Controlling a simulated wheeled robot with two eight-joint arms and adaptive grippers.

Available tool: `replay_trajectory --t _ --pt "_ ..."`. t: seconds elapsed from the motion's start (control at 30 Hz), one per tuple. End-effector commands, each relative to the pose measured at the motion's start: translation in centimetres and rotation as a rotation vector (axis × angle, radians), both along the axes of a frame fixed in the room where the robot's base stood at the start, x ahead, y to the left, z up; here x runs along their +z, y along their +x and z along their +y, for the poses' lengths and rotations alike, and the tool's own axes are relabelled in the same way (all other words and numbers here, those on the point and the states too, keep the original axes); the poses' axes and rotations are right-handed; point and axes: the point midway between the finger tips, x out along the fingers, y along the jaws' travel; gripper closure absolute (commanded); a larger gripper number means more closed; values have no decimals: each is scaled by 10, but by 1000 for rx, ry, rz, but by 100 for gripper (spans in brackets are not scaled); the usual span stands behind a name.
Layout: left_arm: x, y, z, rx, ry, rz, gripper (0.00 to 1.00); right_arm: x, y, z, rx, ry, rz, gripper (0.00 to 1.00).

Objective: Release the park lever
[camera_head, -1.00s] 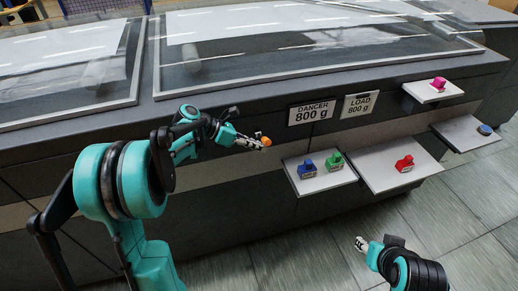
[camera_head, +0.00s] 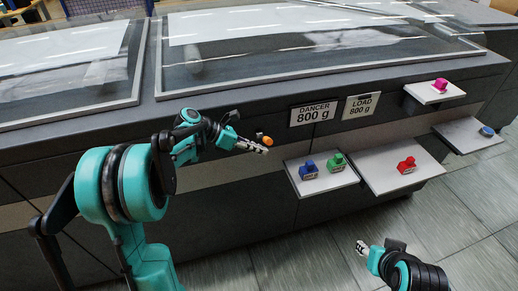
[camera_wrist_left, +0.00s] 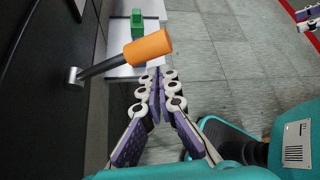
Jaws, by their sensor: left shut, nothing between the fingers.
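The park lever is a dark rod with an orange knob (camera_head: 267,140), standing out from the machine's dark front panel. In the left wrist view the orange knob (camera_wrist_left: 148,48) is large, and its rod runs to a metal mount on the panel. My left gripper (camera_head: 265,151) is shut and empty, just below the knob in the head view. In the wrist view its closed fingertips (camera_wrist_left: 170,74) lie just beside the knob's lower right; I cannot tell whether they touch. My right gripper (camera_head: 361,247) hangs over the floor, far from the lever; its jaws are too small to judge.
Right of the lever, a white shelf (camera_head: 322,184) holds a blue and a green block. Another shelf with a red block (camera_head: 406,165) juts out beside it. Pink and blue items sit on shelves farther right. DANCER and LOAD signs (camera_head: 314,112) hang above. The floor in front is clear.

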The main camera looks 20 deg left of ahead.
Motion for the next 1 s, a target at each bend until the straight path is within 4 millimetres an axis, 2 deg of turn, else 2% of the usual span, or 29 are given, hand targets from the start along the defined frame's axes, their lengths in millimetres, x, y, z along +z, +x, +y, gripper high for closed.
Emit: replay_trajectory --t 0.03,0.1,0.13,0.2,0.4,0.5,0.7,1.0 --pt "-16 -2 -1 -2 1 2 100 -13 0 0 0 0 0 60" --pt "-28 -5 -1 -4 4 5 100 -23 0 0 0 0 0 60" --pt "-16 -6 9 -1 4 5 100 -14 -1 0 0 0 0 60" --pt "-4 -11 24 -1 4 5 100 -6 0 0 0 0 0 60" --pt "16 -20 60 -2 5 6 100 4 0 0 0 0 0 60" --pt "22 -24 71 -4 6 6 100 6 0 0 0 0 0 60" --pt "27 -27 82 -7 5 7 100 8 0 0 0 0 0 60" --pt "27 -27 82 -7 5 7 100 7 0 0 0 0 0 60"
